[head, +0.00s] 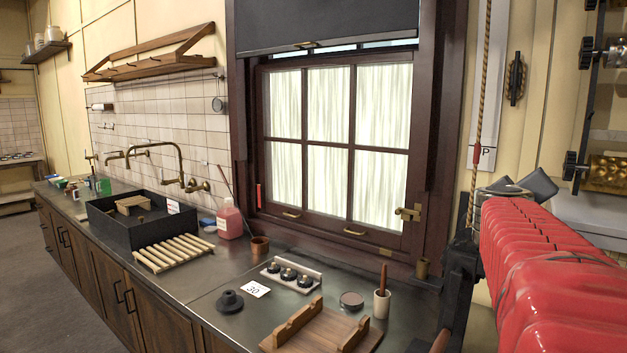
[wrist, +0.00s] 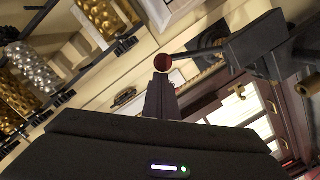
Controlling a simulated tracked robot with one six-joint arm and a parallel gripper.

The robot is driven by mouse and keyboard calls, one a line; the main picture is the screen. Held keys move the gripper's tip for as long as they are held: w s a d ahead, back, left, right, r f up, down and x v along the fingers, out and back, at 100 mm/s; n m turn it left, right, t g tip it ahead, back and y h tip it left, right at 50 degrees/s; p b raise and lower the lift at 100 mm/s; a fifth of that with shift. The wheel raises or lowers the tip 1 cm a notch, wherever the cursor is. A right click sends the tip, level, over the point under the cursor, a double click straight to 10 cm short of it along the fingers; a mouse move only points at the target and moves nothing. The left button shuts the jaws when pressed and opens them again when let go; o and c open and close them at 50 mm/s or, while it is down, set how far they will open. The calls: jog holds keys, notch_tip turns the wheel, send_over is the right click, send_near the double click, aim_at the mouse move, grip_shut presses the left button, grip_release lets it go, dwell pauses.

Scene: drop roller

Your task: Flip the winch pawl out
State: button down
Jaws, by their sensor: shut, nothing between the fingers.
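In the wrist view my gripper (wrist: 160,80) points up the picture with its dark fingers shut and nothing between them. A red round knob (wrist: 162,63) on a thin rod shows right at the fingertips; I cannot tell whether they touch. The rod runs right toward a dark block-like fitting (wrist: 245,47), which looks like part of the winch; the pawl itself is not clearly distinguishable. In the head view my red-sleeved arm covers the right side and hides the fingers and knob. A rope (head: 481,90) hangs down to a dark upright fitting (head: 462,262) left of the sleeve.
A window (head: 335,145) under a dark blind (head: 325,22) stands left of the arm. The counter holds a wooden cradle (head: 322,332), a cup (head: 382,303), a black sink (head: 130,228) and a slatted rack (head: 174,252). Metal embossed rollers (wrist: 97,15) hang on a wall rack.

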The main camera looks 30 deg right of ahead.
jog(key=shift+s+d+f, duration=0.2)
jog(key=shift+s+f, duration=0.05)
notch_tip(320, 180, up, 10)
jog(key=shift+w+a+r, duration=0.2)
jog(key=shift+w, duration=0.1)
dwell(0.7)
dwell(0.4)
jog(key=w+a+f+t+y, duration=0.1)
jog(key=w+a+f+y, duration=0.25)
jog(key=a+f, duration=0.8)
jog(key=w+a+f+y, duration=0.2)
jog(key=a+f+y, duration=0.3)
jog(key=a+f, duration=0.7)
jog(key=s+a+f+n+y, duration=0.1)
jog(key=s+a+f+y, duration=0.1)
jog(key=a+f, duration=0.3)
jog(key=s+a+f+n+g+y, duration=0.1)
jog(key=s+a+f+y, duration=0.2)
jog(key=a, duration=1)
jog(key=s+a+f+n+y, duration=0.2)
jog(key=s+a+f, duration=0.3)
jog(key=a+f, duration=0.4)
jog(key=shift+a+g, duration=0.15)
jog(key=shift+g, duration=0.25)
